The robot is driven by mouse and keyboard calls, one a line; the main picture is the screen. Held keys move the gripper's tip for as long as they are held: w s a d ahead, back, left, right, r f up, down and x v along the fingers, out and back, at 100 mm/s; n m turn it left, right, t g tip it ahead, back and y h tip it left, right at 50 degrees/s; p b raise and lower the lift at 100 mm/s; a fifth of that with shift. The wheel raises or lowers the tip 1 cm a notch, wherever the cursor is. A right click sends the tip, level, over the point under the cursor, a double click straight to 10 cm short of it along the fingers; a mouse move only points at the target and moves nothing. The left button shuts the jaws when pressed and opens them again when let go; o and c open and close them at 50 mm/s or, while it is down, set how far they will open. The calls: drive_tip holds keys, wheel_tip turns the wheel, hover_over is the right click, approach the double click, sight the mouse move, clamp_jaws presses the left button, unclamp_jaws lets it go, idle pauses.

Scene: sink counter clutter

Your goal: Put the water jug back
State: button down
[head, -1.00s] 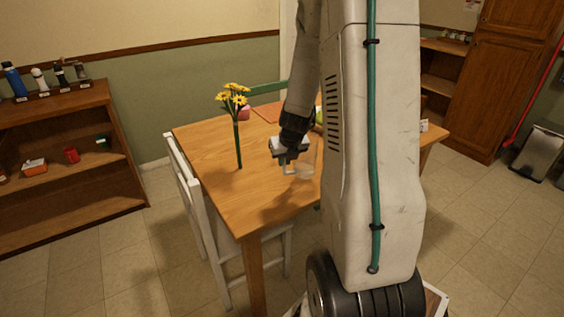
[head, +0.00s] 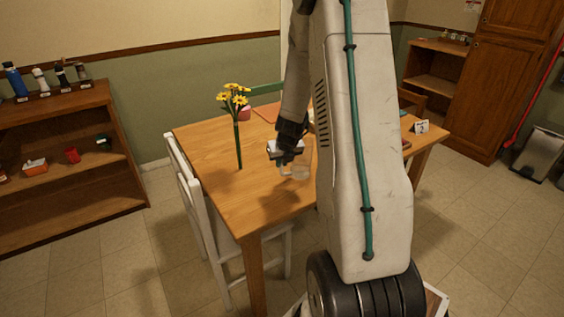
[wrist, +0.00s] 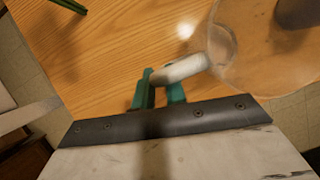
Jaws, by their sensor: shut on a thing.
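The water jug is a clear, see-through vessel with a pale handle. In the wrist view the jug (wrist: 262,52) fills the upper right, and its handle lies between the green fingers of my gripper (wrist: 158,88), which is shut on it. In the head view my gripper (head: 286,166) is over the front part of the wooden table (head: 235,198), with the faint jug (head: 302,170) just right of it. My arm hides part of the table and perhaps part of the jug. I cannot tell whether the jug's base touches the tabletop.
A vase-like stem of yellow flowers (head: 238,120) stands on the table left of my gripper. A small numbered card (head: 421,126) stands at the right end. A white chair (head: 192,200) is at the left side. A wooden shelf (head: 60,150) with bottles is at far left.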

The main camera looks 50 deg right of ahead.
drive_tip(key=c, duration=1.4)
unclamp_jaws()
drive_tip(key=shift+f, duration=0.1)
drive_tip(key=shift+c, duration=0.2)
